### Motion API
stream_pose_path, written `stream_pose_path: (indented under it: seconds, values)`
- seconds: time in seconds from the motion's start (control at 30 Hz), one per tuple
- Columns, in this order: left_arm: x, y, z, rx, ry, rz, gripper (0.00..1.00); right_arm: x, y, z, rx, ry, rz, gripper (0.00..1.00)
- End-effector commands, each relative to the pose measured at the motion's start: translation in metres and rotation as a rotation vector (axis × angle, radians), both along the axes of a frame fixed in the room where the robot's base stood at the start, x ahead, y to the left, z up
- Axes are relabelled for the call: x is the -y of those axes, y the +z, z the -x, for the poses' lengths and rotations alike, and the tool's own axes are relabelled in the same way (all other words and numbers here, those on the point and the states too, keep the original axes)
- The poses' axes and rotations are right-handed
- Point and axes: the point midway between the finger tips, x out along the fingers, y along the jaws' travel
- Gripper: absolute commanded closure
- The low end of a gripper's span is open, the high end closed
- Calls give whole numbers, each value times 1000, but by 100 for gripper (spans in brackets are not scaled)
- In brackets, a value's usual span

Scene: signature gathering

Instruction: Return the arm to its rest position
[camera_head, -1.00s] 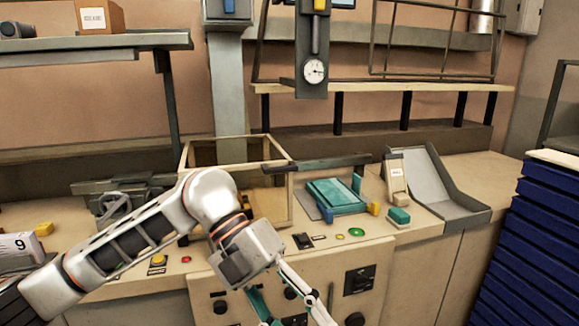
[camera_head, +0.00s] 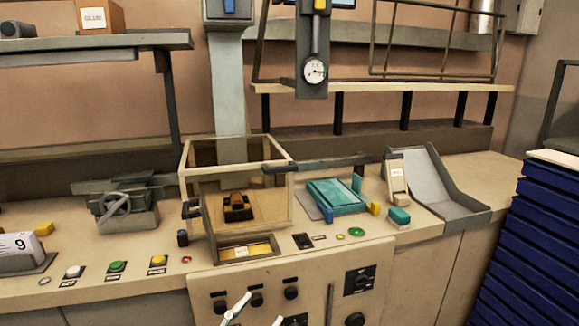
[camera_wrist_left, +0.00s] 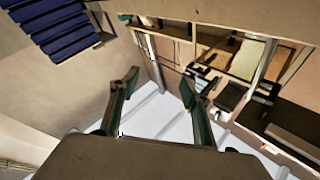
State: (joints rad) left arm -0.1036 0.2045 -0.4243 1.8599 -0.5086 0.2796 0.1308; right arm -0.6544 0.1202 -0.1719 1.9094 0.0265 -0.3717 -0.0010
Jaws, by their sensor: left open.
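My left gripper (camera_head: 262,307) shows only by its fingertips at the bottom edge of the head view, in front of the workbench's control panel. Its arm is out of the frame. In the left wrist view the two green-and-dark fingers of the left gripper (camera_wrist_left: 158,86) are spread apart with nothing between them. My right gripper is in neither view.
The workbench (camera_head: 120,290) holds a framed box (camera_head: 186,165), a teal press (camera_head: 335,196), a grey chute (camera_head: 430,180) and several buttons. A blue stack (camera_head: 535,240) stands at the right. A shelf (camera_head: 100,44) hangs upper left.

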Motion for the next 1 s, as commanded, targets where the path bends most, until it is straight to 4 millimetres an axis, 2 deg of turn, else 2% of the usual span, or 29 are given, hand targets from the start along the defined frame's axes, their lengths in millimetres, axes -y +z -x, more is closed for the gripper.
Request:
stream_pose_path:
  seconds: [0.03,0.17,0.3,0.4,0.5,0.6,0.7,0.8,1.0]
  values:
    - [-17,-33,5,-93,57,0,53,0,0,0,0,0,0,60]
    - [-57,-110,25,-316,184,-18,53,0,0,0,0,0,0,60]
    - [-96,-190,66,-548,289,-51,53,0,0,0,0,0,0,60]
    - [-119,-238,104,-701,344,-76,53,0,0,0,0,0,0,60]
    - [-136,-274,140,-825,383,-102,53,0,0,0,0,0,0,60]
    - [-148,-298,168,-914,406,-119,53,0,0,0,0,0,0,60]
    - [-154,-310,185,-964,417,-129,53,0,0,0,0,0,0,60]
    - [-156,-315,191,-983,421,-134,53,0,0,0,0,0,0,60]
    - [-156,-315,191,-984,421,-135,53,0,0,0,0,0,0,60]
